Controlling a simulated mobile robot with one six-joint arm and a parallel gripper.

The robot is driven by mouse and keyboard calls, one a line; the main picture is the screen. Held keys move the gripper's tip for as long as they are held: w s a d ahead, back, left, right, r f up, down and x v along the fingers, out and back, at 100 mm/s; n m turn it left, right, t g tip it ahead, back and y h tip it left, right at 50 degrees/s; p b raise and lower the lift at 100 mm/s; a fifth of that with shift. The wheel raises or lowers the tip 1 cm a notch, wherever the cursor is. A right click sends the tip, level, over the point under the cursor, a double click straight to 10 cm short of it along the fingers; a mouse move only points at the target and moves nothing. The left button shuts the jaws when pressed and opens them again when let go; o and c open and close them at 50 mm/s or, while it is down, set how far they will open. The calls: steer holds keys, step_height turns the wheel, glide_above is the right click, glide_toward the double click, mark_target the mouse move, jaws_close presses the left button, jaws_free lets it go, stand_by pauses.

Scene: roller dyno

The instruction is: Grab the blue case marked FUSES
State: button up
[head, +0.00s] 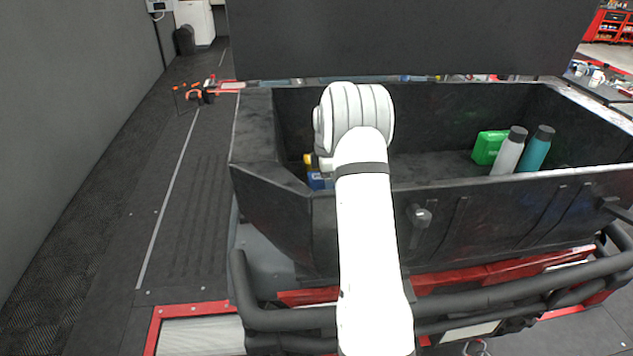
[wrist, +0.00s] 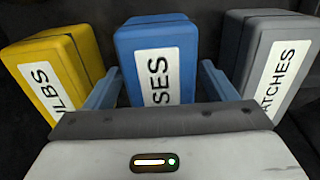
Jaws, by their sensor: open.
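The blue case (wrist: 157,52) stands in the middle of the wrist view, its white label showing the letters "SES"; the rest of the label is hidden behind my gripper's body. My gripper (wrist: 160,84) is open, with one finger to the left of the blue case and one to the right. In the head view only a small bit of the blue case (head: 319,181) shows beside my white arm, inside the black bin (head: 270,184). My gripper's fingers are hidden there by the arm and bin wall.
A yellow case (wrist: 57,68) ending in "LBS" stands close on the left, a grey case (wrist: 270,60) ending in "ATCHES" on the right. In the bin's right part are a green case (head: 489,147), a white bottle (head: 508,154) and a teal bottle (head: 535,152).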

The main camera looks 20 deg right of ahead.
steer(key=shift+f, duration=0.1)
steer(key=c, duration=1.2)
